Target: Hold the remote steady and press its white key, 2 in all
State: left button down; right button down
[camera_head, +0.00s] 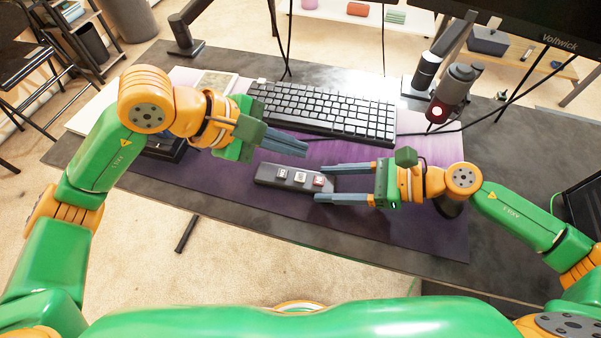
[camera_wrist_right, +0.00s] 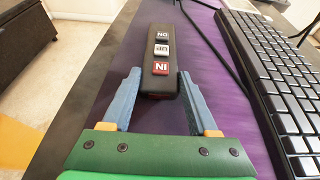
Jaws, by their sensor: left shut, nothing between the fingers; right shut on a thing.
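The remote (camera_head: 267,179) is a dark bar lying on the purple desk mat, with three labelled keys in a row. In the right wrist view the remote (camera_wrist_right: 160,87) shows a red key (camera_wrist_right: 161,68) at its near end, a white key (camera_wrist_right: 162,49) in the middle and a darker key (camera_wrist_right: 162,35) at the far end. My right gripper (camera_head: 325,182) is shut on the remote's right end, one finger along each long side. My left gripper (camera_head: 306,149) is shut and empty, its fingertips above and behind the remote, apart from it.
A keyboard (camera_head: 325,112) lies behind the remote on the mat (camera_head: 420,215). A dark cylindrical device (camera_head: 455,90) with a lit round front stands at the back right. A cable crosses the mat between keyboard and remote.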

dwell(0.4)
jog(key=shift+c, duration=0.4)
grip_release()
